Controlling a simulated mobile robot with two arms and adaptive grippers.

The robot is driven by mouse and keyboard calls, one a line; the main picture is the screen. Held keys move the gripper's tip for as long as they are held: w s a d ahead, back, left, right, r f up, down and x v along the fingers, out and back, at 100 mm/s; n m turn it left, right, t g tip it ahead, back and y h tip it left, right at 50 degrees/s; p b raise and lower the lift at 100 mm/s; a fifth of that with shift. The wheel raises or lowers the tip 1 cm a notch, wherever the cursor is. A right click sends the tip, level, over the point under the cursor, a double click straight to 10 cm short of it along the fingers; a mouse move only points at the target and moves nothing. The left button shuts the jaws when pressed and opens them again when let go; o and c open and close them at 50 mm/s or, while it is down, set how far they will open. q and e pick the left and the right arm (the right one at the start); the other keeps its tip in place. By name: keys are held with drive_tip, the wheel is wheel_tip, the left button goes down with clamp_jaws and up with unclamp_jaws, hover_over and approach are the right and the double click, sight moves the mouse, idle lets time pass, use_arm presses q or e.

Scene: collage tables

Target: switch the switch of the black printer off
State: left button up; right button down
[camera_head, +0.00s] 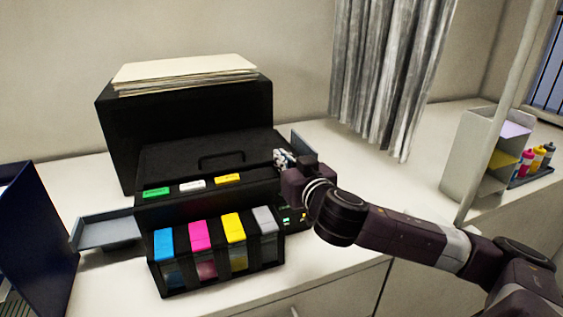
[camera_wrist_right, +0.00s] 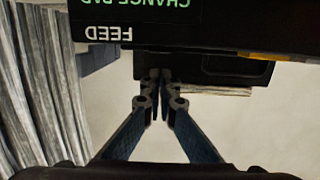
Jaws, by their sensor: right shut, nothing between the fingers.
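The black printer (camera_head: 210,160) stands on the white counter, with ink tanks in several colours at its front and a handle on its lid. A small panel with green and orange marks (camera_head: 292,217) shows at its right front, partly behind my arm. I cannot pick out the switch. My right gripper (camera_head: 284,160) is at the right end of the printer's lid, its fingers shut and empty. In the right wrist view the fingertips (camera_wrist_right: 161,88) meet close to the black printer body (camera_wrist_right: 200,30), which carries upside-down lettering "FEED"; contact cannot be told. My left gripper is out of view.
A large black box (camera_head: 185,125) topped with papers (camera_head: 185,72) stands behind the printer. A grey tray (camera_head: 108,231) sticks out at its left, near a dark blue folder (camera_head: 35,245). A grey curtain (camera_head: 390,70) hangs behind. The counter right of the printer (camera_head: 370,180) is clear.

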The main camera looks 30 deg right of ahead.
drive_tip(key=shift+f, duration=0.9)
